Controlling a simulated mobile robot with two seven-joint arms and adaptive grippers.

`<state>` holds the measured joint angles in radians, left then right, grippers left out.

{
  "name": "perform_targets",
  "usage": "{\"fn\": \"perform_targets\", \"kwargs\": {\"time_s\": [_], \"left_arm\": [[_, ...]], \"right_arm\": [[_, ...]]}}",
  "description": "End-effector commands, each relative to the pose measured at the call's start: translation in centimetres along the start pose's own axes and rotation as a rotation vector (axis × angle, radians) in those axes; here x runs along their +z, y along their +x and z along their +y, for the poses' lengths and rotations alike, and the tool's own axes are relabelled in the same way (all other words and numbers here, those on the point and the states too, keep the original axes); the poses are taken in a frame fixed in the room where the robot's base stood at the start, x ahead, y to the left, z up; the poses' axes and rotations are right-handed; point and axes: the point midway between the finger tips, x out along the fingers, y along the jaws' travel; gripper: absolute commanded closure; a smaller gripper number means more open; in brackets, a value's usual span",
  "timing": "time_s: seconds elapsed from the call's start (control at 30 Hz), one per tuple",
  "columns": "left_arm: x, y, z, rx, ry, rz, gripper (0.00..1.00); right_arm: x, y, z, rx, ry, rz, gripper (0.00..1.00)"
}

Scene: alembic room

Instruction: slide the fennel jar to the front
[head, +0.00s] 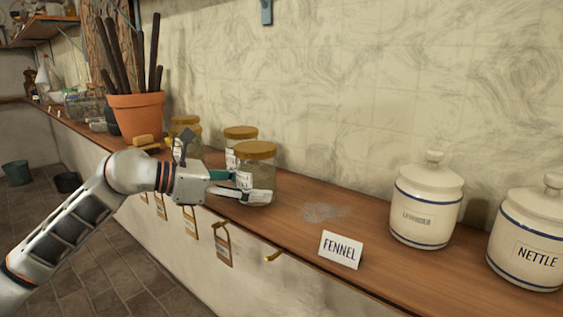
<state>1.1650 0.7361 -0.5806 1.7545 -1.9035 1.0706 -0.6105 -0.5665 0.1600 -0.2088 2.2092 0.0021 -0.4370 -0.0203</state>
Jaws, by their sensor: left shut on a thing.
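My left gripper (244,184) reaches in from the left and is shut on a glass jar (260,172) with a gold lid, standing on the wooden shelf (305,205). A white label on this jar is partly covered by my fingers, and I cannot read it. A white card (340,249) reading FENNEL stands near the shelf's front edge, to the right of the jar. My right gripper is not in view.
Two more gold-lidded jars, one (240,134) behind and one (185,124) farther left, stand close by. White canisters (426,203) (535,238), the latter marked NETTLE, stand at right. A greyish smudge (325,212) marks otherwise clear shelf behind the card. Tags hang along the front.

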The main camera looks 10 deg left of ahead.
Motion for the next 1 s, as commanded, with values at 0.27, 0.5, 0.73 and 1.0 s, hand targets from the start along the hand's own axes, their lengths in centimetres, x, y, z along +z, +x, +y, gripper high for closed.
{"fn": "perform_targets", "kwargs": {"time_s": [0.27, 0.5, 0.73, 1.0], "left_arm": [[-0.1, -0.1, -0.1, -0.001, -0.001, 0.001, 0.38], [-0.1, -0.1, -0.1, 0.000, -0.001, 0.001, 0.21], [-0.1, -0.4, 0.0, 0.001, -0.001, 0.000, 0.21], [-0.1, -4.6, 0.1, 0.004, 0.000, 0.002, 0.21]], "right_arm": [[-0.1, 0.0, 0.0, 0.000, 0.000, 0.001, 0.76], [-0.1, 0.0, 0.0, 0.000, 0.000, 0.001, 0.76], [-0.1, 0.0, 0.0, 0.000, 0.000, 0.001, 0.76], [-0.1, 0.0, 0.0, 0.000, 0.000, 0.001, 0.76]]}}
